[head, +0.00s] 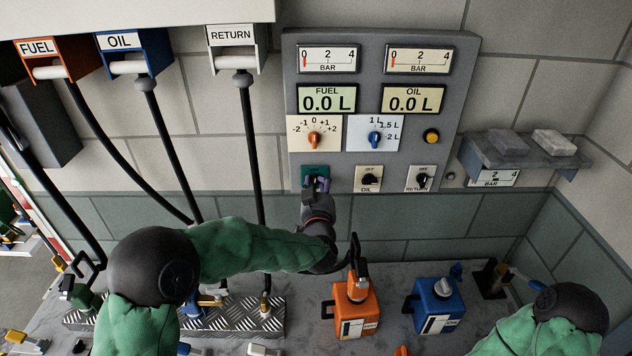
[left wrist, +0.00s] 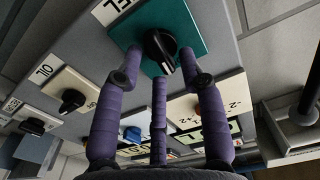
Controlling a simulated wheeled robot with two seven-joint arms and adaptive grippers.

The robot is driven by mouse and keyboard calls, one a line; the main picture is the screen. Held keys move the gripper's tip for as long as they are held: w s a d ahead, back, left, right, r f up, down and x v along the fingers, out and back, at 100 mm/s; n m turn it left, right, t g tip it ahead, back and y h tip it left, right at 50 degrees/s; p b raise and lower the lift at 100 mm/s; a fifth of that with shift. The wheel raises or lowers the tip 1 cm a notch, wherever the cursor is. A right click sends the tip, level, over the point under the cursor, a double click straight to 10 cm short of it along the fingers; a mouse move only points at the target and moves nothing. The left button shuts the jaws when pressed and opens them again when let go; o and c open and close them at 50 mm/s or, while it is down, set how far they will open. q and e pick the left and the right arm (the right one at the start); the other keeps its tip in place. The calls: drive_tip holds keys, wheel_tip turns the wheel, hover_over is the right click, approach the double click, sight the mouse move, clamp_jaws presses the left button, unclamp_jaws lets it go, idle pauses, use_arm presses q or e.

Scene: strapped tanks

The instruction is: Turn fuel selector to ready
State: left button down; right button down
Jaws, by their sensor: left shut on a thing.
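The fuel selector is a black knob (left wrist: 159,46) on a teal plate (head: 308,170) at the lower left of the grey panel. In the left wrist view the plate (left wrist: 192,22) has a white label, upside down and partly cut off. My left gripper (head: 318,184) is at this plate, with purple fingers that also show in the left wrist view (left wrist: 160,62). The fingers are shut on the knob, from both sides. In the head view the knob is hidden behind the gripper, and its pointer setting cannot be read. My right gripper is out of view; only my right arm shows.
To the right are the oil selector (head: 369,178) and return selector (head: 421,180). Above are an orange dial (head: 314,139), a blue dial (head: 375,138) and displays reading 0.0 L. An orange can (head: 357,308) and a blue can (head: 438,305) stand on the bench below.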

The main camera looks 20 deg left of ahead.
use_arm(q)
drive_tip(key=shift+s+a+f+m+p, duration=0.15)
drive_tip(key=shift+f+m+p, duration=0.3)
drive_tip(key=shift+f+m, duration=0.5)
drive_tip(key=shift+f, duration=0.1)
drive_tip(key=shift+m+p, duration=0.9)
drive_tip(key=shift+m, duration=0.05)
drive_tip(key=c, duration=1.2)
unclamp_jaws()
drive_tip(key=shift+w+f, duration=0.15)
drive_tip(key=shift+w, duration=0.1)
drive_tip(key=v, duration=0.7)
drive_tip(key=shift+r+p, duration=0.4)
drive_tip(key=shift+r, duration=0.1)
drive_tip(key=shift+s, duration=0.1)
